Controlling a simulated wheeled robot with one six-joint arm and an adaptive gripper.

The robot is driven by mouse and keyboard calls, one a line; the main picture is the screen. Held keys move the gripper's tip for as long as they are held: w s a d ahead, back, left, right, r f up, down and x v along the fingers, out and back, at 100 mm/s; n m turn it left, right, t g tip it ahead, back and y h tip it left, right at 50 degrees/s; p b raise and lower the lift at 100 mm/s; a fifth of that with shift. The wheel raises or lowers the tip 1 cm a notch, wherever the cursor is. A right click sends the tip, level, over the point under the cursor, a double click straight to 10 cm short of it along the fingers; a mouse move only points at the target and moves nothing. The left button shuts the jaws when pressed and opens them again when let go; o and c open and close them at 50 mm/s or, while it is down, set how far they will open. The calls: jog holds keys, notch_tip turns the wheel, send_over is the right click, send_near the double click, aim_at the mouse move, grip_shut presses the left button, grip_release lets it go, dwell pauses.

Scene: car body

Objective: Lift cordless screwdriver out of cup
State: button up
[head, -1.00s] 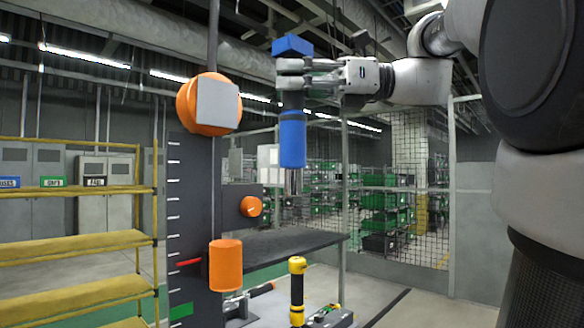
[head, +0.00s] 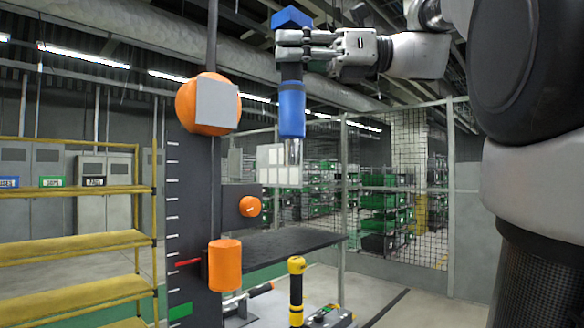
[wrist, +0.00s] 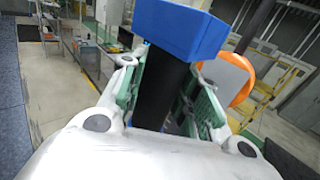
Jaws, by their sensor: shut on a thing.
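The cordless screwdriver (head: 291,110) has a blue base, a black grip, a blue body and a grey shaft pointing down. It hangs upright in the air in the head view, clear of everything below. My gripper (head: 291,45) is shut around its black grip, just under the blue base. In the wrist view, the blue base (wrist: 180,28) and black grip show between the green-padded fingers of my gripper (wrist: 168,90). An orange cylinder (head: 225,266) stands lower left on the dark panel; I cannot tell whether it is the cup.
A yellow-and-black tool (head: 296,290) stands upright below the screwdriver. A dark shelf (head: 285,243) lies behind it. A tall dark panel (head: 190,215) with orange round parts stands at left, beside yellow racks (head: 80,246). A mesh fence (head: 400,180) is behind. The air around the screwdriver is free.

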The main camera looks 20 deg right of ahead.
jog(key=shift+r, duration=6.05)
